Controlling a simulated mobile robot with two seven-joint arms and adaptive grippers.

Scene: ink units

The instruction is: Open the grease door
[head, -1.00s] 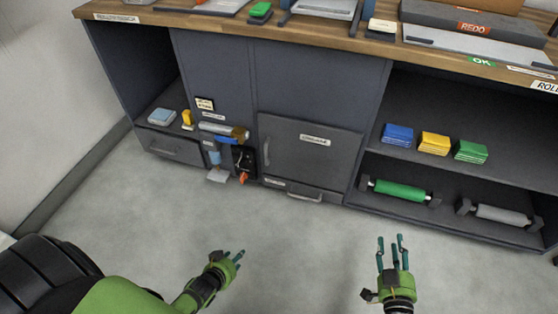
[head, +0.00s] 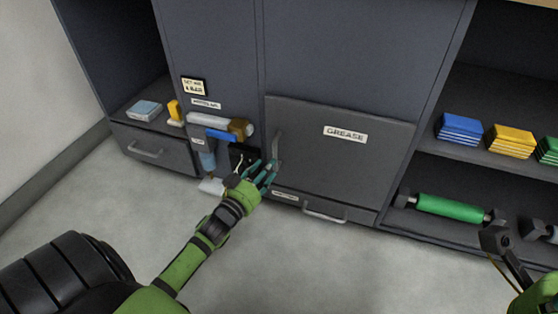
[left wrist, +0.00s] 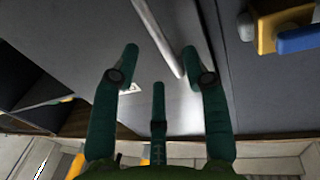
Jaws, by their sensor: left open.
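The grease door (head: 340,165) is a dark grey panel with a white GREASE label, low in the cabinet. It looks closed, flush with the front. Its upright bar handle (head: 278,147) is near its left edge. My left gripper (head: 268,173) is open at the lower end of this handle, its teal fingers partly overlapping the door's left edge. In the left wrist view the pale handle bar (left wrist: 158,38) runs between the two outer fingertips of the left gripper (left wrist: 160,55). I cannot tell whether they touch it.
A drawer handle (head: 325,215) is below the door. A green roller (head: 450,208) and blue pads (head: 460,130) are on the right shelves. The floor in front is clear.

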